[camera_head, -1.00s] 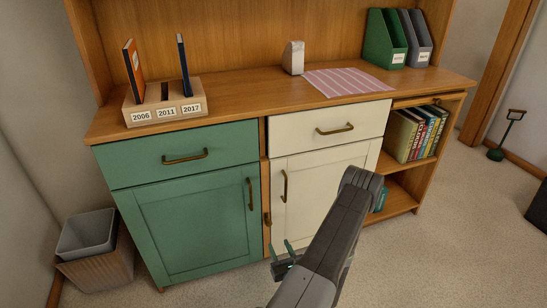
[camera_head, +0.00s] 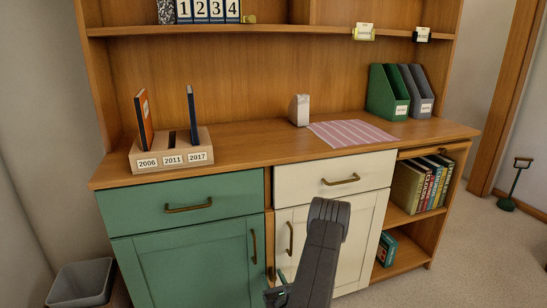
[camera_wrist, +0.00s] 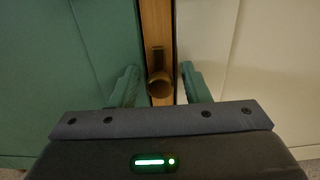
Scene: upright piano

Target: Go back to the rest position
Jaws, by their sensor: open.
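My gripper (camera_head: 278,291) is low in front of the cabinet, at the bottom of the head view, and partly cut off by the edge. In the wrist view its two green fingers (camera_wrist: 158,82) are apart. A round brass knob (camera_wrist: 160,88) on the wooden strip between the green and cream doors shows between and beyond the fingers. I cannot tell how far it is from them. My arm reaches up from the bottom of the head view, in front of the cream door (camera_head: 357,235).
The green door (camera_head: 190,262) and cream drawer (camera_head: 335,180) are shut. On the counter stand a wooden book holder (camera_head: 172,152), a pink striped mat (camera_head: 350,133) and green and grey file holders (camera_head: 388,92). A waste bin (camera_head: 82,283) is at lower left.

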